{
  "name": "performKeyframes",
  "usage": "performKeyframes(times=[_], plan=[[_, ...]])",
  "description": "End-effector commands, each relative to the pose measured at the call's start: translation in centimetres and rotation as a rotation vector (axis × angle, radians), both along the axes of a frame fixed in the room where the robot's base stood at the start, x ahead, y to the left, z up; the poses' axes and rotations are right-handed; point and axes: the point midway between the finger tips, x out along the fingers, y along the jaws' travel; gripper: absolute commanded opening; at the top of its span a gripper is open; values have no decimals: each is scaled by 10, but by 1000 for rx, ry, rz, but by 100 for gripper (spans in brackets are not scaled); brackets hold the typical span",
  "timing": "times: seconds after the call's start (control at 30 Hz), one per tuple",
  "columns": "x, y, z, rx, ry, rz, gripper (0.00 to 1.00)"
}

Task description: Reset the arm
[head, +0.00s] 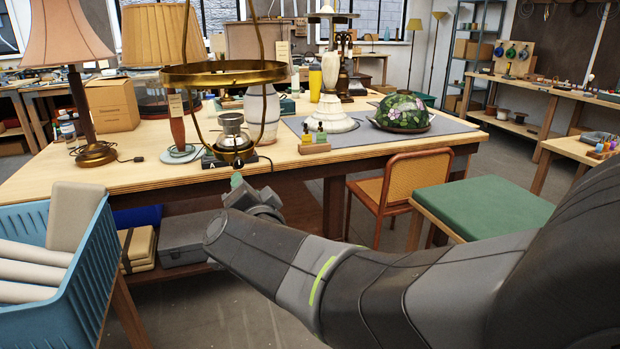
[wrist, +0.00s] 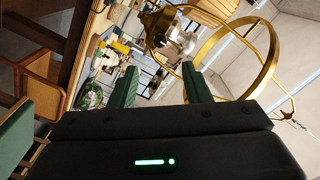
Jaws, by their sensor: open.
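My gripper shows in the wrist view (wrist: 160,84) as two green fingers standing apart with nothing between them. In the head view my gripper (head: 238,181) is small and partly hidden by my own wrist, just off the front edge of the wooden workbench (head: 330,165). A lamp with a wide brass ring (head: 225,75) and a metal socket (head: 231,124) stands at the bench's front, just beyond my gripper and apart from it. In the wrist view the brass ring (wrist: 273,52) shows beyond the fingers, turned sideways.
A pink-shaded lamp (head: 65,35) and a floral glass shade (head: 404,110) stand on the bench. A blue crate (head: 85,255) with pale rolls is at lower left. A cane-backed chair (head: 414,180) and a green-topped stool (head: 485,207) stand at right.

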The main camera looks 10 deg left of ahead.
Motion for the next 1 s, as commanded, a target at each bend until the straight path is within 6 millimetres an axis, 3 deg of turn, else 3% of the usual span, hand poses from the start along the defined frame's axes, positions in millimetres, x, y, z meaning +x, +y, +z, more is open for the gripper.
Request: performKeyframes(times=[0.23, 0.8, 1.0], plan=[[16, 10, -2, -2, 1, 0, 43], [92, 56, -1, -1, 1, -1, 43], [110, 68, 0, 0, 1, -1, 43]])
